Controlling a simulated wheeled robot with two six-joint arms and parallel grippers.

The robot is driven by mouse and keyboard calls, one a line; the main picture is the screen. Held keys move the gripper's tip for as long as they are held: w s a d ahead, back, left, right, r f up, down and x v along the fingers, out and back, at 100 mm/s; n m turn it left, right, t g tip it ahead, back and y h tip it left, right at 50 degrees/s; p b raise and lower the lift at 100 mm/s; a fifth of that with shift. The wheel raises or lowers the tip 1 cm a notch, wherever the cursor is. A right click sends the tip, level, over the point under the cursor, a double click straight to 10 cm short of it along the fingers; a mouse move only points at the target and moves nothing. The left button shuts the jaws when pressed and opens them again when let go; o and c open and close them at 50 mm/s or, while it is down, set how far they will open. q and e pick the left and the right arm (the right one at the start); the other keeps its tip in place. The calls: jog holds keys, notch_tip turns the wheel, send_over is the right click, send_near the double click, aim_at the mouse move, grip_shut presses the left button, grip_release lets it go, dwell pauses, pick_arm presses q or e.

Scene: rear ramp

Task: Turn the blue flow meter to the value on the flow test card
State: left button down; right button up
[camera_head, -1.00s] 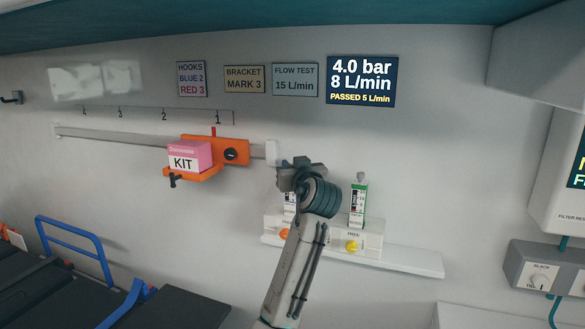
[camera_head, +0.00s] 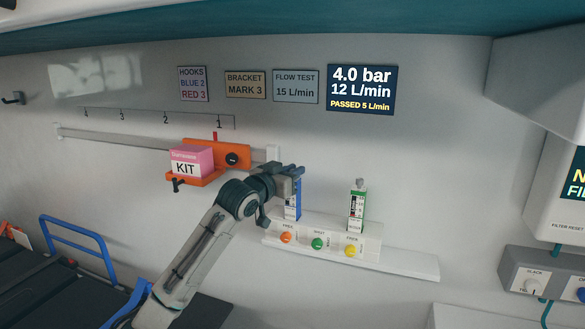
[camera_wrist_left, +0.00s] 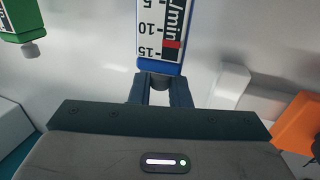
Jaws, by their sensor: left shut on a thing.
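The blue flow meter (camera_head: 293,205) stands upright on the white wall unit, its top partly hidden by my left gripper (camera_head: 292,172). The gripper is shut on the knob at the meter's top. In the left wrist view the meter (camera_wrist_left: 161,66) appears upside down, and the grey knob (camera_wrist_left: 158,80) sits between the fingers. Its red mark (camera_wrist_left: 172,44) lies between 10 and 15. The flow test card (camera_head: 296,86) reads 15 L/min. The dark display (camera_head: 361,89) reads 4.0 bar, 12 L/min, PASSED 5 L/min. My right gripper is out of view.
A green flow meter (camera_head: 357,211) stands to the right. Orange (camera_head: 286,237), green (camera_head: 317,243) and yellow (camera_head: 351,251) knobs sit below on the unit. The orange bracket (camera_head: 232,153) with the pink KIT box (camera_head: 191,161) is close left of my gripper.

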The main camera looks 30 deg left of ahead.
pick_arm(q)
jog(key=shift+m+h, duration=0.7)
jog(key=shift+h, duration=0.4)
jog(key=shift+f+m+g+h+b, duration=0.15)
jog(key=shift+m+g+h+b, duration=0.25)
jog(key=shift+m+h+b, duration=0.45)
jog(key=m+h+b, duration=0.1)
jog(key=h, duration=0.1)
jog(key=shift+g+h+b, duration=0.35)
jog(key=shift+g, duration=0.05)
jog(key=shift+m+g+h+b, duration=0.3)
jog(key=shift+m+h+b, duration=0.2)
jog(key=shift+m+h, duration=0.1)
jog(key=shift+m+g+h+b, duration=0.25)
jog(key=shift+g+h+b, duration=0.05)
jog(key=shift+h+b, duration=0.1)
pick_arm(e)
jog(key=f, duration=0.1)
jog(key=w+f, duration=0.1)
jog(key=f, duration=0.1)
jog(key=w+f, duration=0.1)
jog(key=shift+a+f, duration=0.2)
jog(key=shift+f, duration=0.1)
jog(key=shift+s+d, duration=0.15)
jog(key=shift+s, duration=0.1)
pick_arm(q)
jog(key=c, duration=1.4)
grip_release()
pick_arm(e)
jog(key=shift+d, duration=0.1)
